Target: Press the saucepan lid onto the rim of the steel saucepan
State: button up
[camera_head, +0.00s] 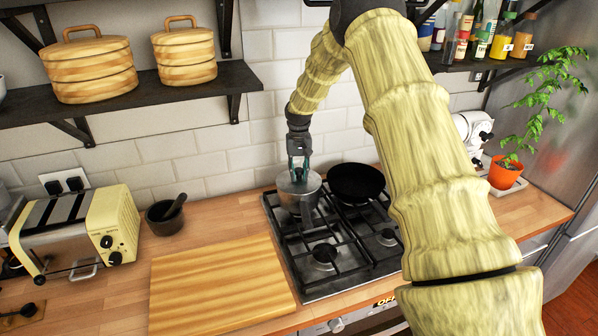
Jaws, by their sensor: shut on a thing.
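The steel saucepan (300,201) stands on the back left burner of the hob. The saucepan lid (288,183) is a grey disc at the top of the saucepan, level or nearly so. My gripper (298,174) points down over the lid and is shut on it near its middle. The lid's knob is hidden between the fingers. From this distance I cannot tell whether the lid touches the rim all the way round.
A black frying pan (356,182) sits close to the right of the saucepan. The wooden board (220,285), mortar (165,217) and toaster (85,232) stand to the left. A shelf (130,92) hangs above left. The front burners are clear.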

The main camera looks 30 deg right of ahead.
jog(key=shift+f, duration=0.15)
jog(key=o, duration=1)
